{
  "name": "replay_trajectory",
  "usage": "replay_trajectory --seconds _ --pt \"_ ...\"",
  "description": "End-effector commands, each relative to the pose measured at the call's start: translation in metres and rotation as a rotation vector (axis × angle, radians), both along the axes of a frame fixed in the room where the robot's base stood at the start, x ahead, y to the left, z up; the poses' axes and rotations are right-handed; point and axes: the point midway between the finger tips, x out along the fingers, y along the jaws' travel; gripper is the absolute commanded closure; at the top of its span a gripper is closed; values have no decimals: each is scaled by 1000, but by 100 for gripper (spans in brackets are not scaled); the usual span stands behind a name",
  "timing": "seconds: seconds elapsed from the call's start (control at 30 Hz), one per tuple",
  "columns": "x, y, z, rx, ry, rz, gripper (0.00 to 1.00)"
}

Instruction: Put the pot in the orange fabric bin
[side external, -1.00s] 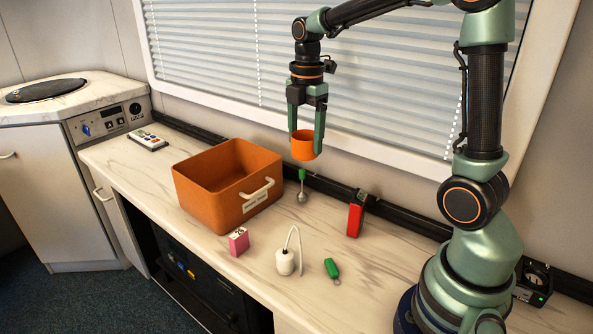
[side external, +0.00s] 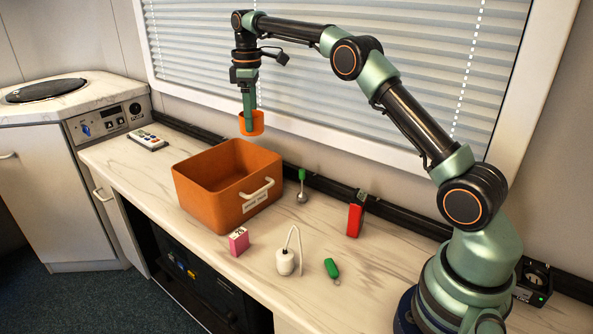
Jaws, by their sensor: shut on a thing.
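The pot (side external: 257,123) is a small orange cup-like vessel, held upright in the air. My gripper (side external: 249,126) points down and is shut on the pot's wall; one finger hides part of it. The orange fabric bin (side external: 216,205) stands on the counter, open at the top, with a white handle and a label on its front. In the picture the gripper and pot are above the bin's back right edge. I cannot tell exactly how far apart they are in depth.
On the counter (side external: 330,220) are a green-handled scoop (side external: 302,187), a red box-like item (side external: 355,220), a pink block (side external: 239,241), a white corded item (side external: 285,262), a green item (side external: 332,268) and a remote (side external: 147,140). A window blind (side external: 400,60) stands behind.

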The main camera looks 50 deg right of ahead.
Motion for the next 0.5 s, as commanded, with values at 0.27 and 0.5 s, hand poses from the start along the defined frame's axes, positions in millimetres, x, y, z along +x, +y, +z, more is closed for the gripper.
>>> replay_trajectory --seconds 0.27,0.5 --pt "8 2 -10 1 3 -73 79" --pt "7 2 -55 2 5 -75 79"
